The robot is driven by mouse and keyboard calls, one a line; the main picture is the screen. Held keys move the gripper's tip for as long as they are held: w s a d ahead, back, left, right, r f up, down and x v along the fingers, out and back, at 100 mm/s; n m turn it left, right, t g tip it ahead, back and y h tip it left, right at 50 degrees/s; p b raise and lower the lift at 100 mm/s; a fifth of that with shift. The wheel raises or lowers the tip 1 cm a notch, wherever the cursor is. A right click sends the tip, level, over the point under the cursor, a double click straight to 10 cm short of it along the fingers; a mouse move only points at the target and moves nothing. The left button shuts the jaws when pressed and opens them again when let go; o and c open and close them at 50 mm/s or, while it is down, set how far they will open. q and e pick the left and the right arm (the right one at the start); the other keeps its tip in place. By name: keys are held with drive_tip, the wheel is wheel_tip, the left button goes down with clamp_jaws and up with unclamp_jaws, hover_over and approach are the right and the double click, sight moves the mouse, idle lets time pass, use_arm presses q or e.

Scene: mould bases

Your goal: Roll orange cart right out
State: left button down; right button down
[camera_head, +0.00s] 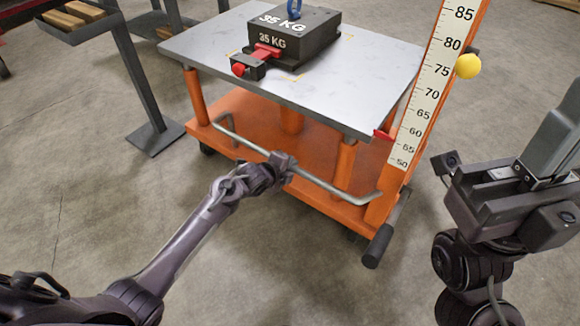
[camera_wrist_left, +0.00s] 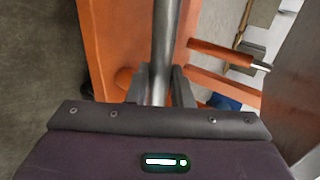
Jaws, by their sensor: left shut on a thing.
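The orange cart (camera_head: 235,104) stands in the middle of the head view, with a grey metal top (camera_head: 345,95) on orange posts. A grey bar handle (camera_head: 335,188) runs along its near side. My left gripper (camera_head: 284,165) is shut on this bar near its middle. The left wrist view shows the bar (camera_wrist_left: 163,50) passing between the two dark fingers (camera_wrist_left: 160,85). My right gripper (camera_head: 460,165) is at the right, apart from the cart; its fingers are not clear enough to judge.
A dark 35 KG block (camera_head: 285,42) with a blue ring and a red clamp sits on the cart top. A scale post (camera_head: 425,90) with a yellow ball (camera_head: 468,66) rises at the cart's right. A grey stand (camera_head: 150,120) is close at left. The floor (camera_head: 270,270) in front is clear.

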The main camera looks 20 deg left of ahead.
use_arm(q)
drive_tip(key=shift+w+r, duration=0.2)
drive_tip(key=shift+r, duration=0.2)
drive_tip(key=s+p, duration=0.1)
drive_tip(key=s+a+p, duration=0.1)
drive_tip(key=s, duration=0.1)
drive_tip(key=shift+s+a+f+p, duration=0.1)
drive_tip(key=shift+s+a+p, duration=0.1)
drive_tip(key=shift+s+p, duration=0.15)
drive_tip(key=c, duration=1.6)
unclamp_jaws()
drive_tip(key=shift+w, duration=0.1)
drive_tip(key=o, duration=0.4)
drive_tip(key=shift+w+d+f, duration=0.1)
drive_tip(key=shift+d+f, duration=0.05)
